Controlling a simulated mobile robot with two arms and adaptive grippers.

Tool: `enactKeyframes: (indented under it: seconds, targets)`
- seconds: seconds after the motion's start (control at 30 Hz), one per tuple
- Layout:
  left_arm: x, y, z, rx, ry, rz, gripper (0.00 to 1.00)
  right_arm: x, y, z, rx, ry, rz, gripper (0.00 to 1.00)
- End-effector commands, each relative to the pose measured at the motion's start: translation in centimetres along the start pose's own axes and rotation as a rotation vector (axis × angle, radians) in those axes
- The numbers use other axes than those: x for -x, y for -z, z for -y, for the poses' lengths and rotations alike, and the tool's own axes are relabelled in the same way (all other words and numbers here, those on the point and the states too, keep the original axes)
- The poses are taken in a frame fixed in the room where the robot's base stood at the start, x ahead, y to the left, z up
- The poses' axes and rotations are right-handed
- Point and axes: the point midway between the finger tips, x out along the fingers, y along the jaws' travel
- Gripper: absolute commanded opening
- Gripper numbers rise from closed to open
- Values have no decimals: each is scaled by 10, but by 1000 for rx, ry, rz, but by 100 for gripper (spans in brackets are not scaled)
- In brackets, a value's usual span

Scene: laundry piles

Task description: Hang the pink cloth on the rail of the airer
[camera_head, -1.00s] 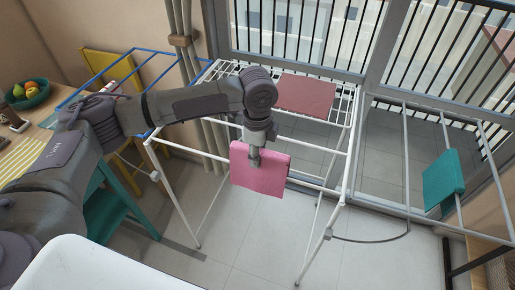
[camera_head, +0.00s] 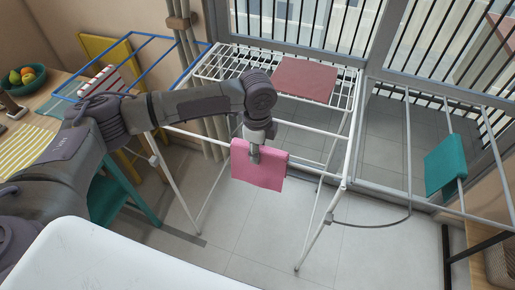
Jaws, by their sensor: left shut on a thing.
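The pink cloth (camera_head: 259,172) hangs folded at the front rail of the white airer (camera_head: 330,178). My left gripper (camera_head: 255,155) is shut on the cloth's upper part, pointing down from above. The cloth hangs in front of the rail and hides part of it; whether it lies over the rail I cannot tell. My right gripper is not in view.
A dull red cloth (camera_head: 305,81) lies flat on the airer's top rack. A teal cloth (camera_head: 445,166) hangs on a rail at the right. A table with a fruit bowl (camera_head: 25,80) stands at the left. A white surface (camera_head: 120,262) fills the front left.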

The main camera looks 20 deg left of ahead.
Motion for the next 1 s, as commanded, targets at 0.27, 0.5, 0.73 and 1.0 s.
enactKeyframes:
  seconds: [0.27,0.5,0.73,1.0]
  targets:
    - [0,0,0,0,0,0,52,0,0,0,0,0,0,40]
    - [0,0,0,0,0,0,63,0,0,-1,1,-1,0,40]
    - [7,0,0,0,2,-1,63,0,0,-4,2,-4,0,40]
    - [59,1,1,0,5,-2,63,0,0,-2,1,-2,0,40]
